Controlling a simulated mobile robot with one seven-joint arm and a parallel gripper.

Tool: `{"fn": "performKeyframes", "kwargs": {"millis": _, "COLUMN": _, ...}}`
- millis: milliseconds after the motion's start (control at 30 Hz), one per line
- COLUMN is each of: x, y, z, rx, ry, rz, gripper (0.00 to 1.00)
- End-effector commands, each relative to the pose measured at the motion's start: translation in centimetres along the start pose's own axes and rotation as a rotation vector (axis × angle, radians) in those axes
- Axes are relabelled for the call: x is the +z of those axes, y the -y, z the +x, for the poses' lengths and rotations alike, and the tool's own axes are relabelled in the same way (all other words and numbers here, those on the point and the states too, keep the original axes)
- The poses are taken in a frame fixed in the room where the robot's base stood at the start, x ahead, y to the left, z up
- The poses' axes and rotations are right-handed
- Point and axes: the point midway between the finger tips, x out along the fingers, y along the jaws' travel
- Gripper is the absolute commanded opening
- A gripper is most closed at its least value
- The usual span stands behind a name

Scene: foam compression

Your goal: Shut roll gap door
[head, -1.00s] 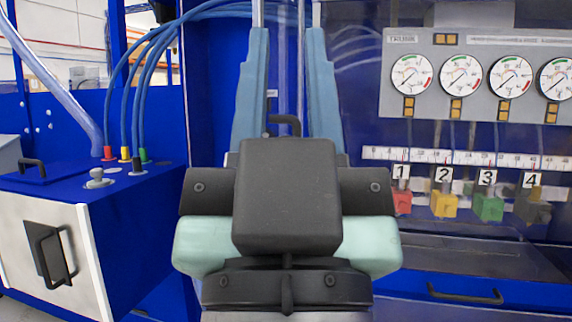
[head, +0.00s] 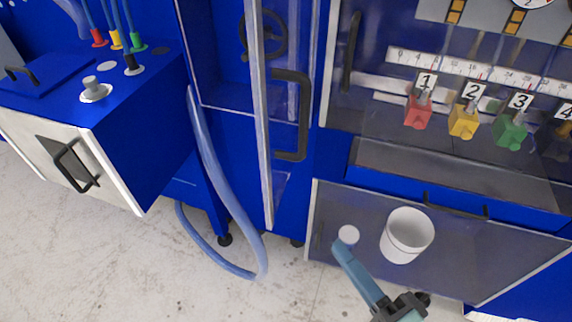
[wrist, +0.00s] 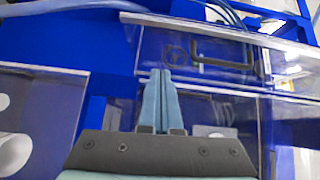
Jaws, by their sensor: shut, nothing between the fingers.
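The door with a clear panel and light metal frame (head: 265,150) stands in the middle of the head view, between the left cabinet and the gauge machine. Its panel is seen nearly edge-on and appears swung outward. A black handle (head: 303,115) is on it, and a black handwheel (head: 262,35) shows behind. In the wrist view a clear panel (wrist: 215,72) with a black handle (wrist: 222,64) lies beyond my fingers. My gripper (head: 340,246) is shut and empty, low and right of the door, apart from it. Its fingers also show together in the wrist view (wrist: 161,74).
A clear-topped lower compartment (head: 345,275) with a white bucket (head: 407,236) is beside my gripper. Numbered coloured blocks (head: 463,122) sit behind the right window. A blue hose (head: 222,190) hangs left of the door. A cabinet (head: 75,165) stands left.

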Motion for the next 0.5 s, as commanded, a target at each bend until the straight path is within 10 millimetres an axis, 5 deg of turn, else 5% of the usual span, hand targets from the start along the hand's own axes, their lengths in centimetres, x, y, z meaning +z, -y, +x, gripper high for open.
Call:
{"fn": "performKeyframes", "kwargs": {"millis": 167, "x": 0.4, "y": 0.2, "z": -0.3, "rx": -0.024, "ry": 0.009, "rz": 0.05, "gripper": 0.0}}
{"fn": "performKeyframes", "kwargs": {"millis": 500, "x": 0.5, "y": 0.7, "z": 6.2, "rx": -0.024, "ry": 0.011, "rz": 0.046, "gripper": 0.0}}
